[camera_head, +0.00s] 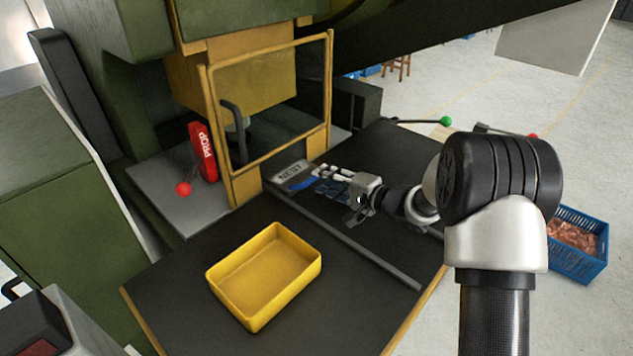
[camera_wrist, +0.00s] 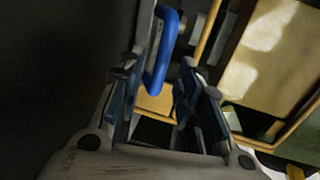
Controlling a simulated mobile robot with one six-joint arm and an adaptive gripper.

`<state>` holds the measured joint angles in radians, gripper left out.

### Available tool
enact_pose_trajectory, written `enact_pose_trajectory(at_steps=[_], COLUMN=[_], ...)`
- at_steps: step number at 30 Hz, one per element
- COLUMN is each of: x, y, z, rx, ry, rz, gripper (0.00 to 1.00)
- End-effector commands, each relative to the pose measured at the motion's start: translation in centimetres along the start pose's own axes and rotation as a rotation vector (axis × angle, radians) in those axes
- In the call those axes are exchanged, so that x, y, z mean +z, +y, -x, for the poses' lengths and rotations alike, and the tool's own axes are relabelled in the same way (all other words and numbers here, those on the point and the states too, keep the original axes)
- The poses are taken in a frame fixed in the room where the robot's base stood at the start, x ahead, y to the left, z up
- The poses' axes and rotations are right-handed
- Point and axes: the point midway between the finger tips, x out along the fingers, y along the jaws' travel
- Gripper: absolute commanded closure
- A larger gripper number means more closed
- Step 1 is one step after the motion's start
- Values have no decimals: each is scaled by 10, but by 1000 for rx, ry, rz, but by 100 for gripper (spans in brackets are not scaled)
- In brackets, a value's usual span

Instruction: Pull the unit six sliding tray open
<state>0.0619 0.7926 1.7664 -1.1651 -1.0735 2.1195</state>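The sliding tray front (camera_head: 290,171), a grey block marked NEST, sits at the foot of the yellow-framed guard on the press. A blue bar handle (camera_head: 300,184) is on its near side. In the wrist view the blue handle (camera_wrist: 163,55) stands ahead of and between my fingers, nearer the left one. My gripper (camera_head: 325,181) reaches in from the right, its fingertips close to the handle. In the wrist view my gripper (camera_wrist: 160,85) is open, with a clear gap between the fingers. I cannot tell whether a finger touches the handle.
A yellow bin (camera_head: 265,275) stands empty on the dark table, in front of a long grey rail (camera_head: 350,243). The yellow-framed guard (camera_head: 270,95) rises behind the tray. A red PROP block (camera_head: 203,152) is left of it. A blue crate (camera_head: 578,262) of copper coils is at right.

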Motion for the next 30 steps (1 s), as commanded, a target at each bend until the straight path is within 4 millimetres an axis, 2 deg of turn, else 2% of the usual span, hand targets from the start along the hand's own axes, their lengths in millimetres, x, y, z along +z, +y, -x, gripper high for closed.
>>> enact_pose_trajectory(at_steps=[3, 7, 19, 30], x=[0, 0, 0, 0], y=[1, 1, -1, -1], z=[-21, -34, -40, -39], rx=[-1, 0, 0, 0], ry=[-1, 0, 1, 1], rz=[1, 1, 0, 1], gripper=[67, 67, 68, 93])
